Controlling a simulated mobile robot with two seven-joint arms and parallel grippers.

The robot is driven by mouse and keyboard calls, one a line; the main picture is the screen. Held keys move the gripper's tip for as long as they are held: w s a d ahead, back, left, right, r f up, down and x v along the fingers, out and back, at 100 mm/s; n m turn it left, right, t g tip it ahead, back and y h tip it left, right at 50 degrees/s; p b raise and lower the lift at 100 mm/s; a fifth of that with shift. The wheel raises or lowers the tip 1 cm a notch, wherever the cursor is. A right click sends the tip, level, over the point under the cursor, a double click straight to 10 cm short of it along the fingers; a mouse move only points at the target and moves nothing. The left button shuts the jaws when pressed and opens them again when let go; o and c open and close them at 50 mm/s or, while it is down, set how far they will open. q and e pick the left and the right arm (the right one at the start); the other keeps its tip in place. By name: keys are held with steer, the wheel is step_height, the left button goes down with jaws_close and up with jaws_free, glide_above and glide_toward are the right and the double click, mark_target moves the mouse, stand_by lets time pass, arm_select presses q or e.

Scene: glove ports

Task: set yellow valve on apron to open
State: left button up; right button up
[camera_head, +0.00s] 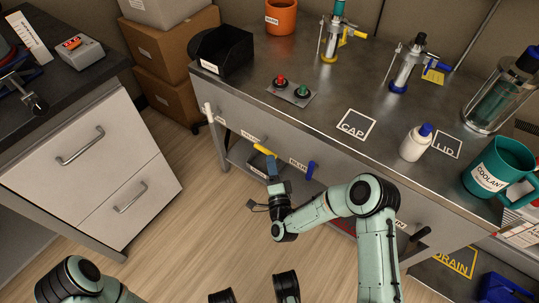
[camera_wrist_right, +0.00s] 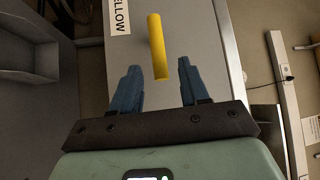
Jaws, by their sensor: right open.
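The yellow valve handle (camera_head: 264,149) sticks out from the bench's front apron (camera_head: 235,112), just below its label. In the right wrist view the yellow handle (camera_wrist_right: 157,47) is a straight bar beside the "YELLOW" label (camera_wrist_right: 119,15). My right gripper (camera_head: 271,163) is in front of the handle, with its blue fingers up. In the wrist view my right gripper (camera_wrist_right: 160,70) is open, and the near end of the handle appears between the fingertips, with gaps on both sides. I cannot tell whether they touch.
A blue valve handle (camera_head: 311,170) is on the same apron, right of the yellow one. A white handle (camera_head: 209,113) is at the left end. The bench top (camera_head: 300,120) carries a button box (camera_head: 290,91), bottle (camera_head: 415,143) and mug (camera_head: 497,169). The floor left of the bench is clear.

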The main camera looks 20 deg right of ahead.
mark_target(270, 152)
steer(key=w, duration=0.3)
steer(key=w+b, duration=0.1)
steer(key=shift+w+d+r, duration=0.3)
steer(key=shift+w, duration=0.1)
arm_select(q)
steer(key=s, duration=0.1)
steer(key=s+f, duration=0.1)
steer(key=shift+s+a+f+g, duration=0.1)
steer(key=shift+s+a+g, duration=0.05)
steer(key=shift+s+g, duration=0.25)
steer(key=shift+w, duration=0.1)
arm_select(e)
jaws_close()
